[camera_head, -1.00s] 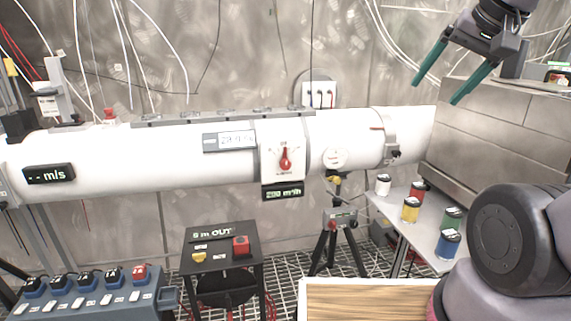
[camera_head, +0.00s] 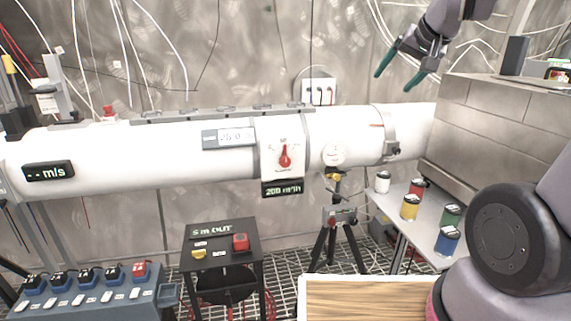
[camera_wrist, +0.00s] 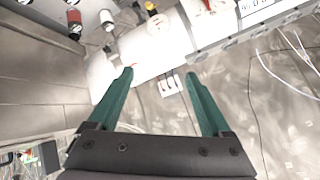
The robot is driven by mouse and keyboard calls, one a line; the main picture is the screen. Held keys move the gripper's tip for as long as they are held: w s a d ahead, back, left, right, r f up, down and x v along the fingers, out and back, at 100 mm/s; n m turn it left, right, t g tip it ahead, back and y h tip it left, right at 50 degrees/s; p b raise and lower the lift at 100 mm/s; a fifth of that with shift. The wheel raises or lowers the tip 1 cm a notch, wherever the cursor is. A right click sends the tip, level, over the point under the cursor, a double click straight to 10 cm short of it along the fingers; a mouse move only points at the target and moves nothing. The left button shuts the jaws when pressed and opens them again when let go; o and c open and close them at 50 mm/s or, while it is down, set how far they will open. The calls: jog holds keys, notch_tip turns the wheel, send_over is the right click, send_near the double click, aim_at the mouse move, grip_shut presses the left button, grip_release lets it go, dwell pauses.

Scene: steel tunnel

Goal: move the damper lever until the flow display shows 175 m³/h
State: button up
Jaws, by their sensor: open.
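The damper lever (camera_head: 285,158) is a red handle on a white plate on the front of the white pipe (camera_head: 120,160), in the middle of the head view. It stands roughly upright. Just below it the flow display (camera_head: 283,190) reads 200 m³/h in green digits. My gripper (camera_head: 396,78) is open and empty, with green fingers. It is above and to the right of the lever, above the pipe's right end and well apart from it. In the wrist view my gripper (camera_wrist: 160,78) has its fingers spread, and the red lever is only partly in view at the top edge.
A grey block wall (camera_head: 490,130) stands to the right of the pipe. Several small cans stand on a side table (camera_head: 405,215). A black stand (camera_head: 215,232) with a red button and a blue switch box (camera_head: 95,295) are below. A white socket (camera_head: 318,90) is behind the pipe.

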jog(key=w+a+f+n+t, duration=0.1)
jog(key=w+a+f+t, duration=0.2)
jog(key=w+a+f, duration=0.5)
jog(key=w+a+f+t, duration=0.2)
jog(key=w+a+f, duration=0.2)
jog(key=w+f, duration=0.5)
jog(key=n+t+y, duration=0.3)
jog(key=n, duration=0.4)
send_near(286, 163)
jog(key=x, duration=1)
jog(key=shift+w+a, duration=0.1)
jog(key=shift+w, duration=0.05)
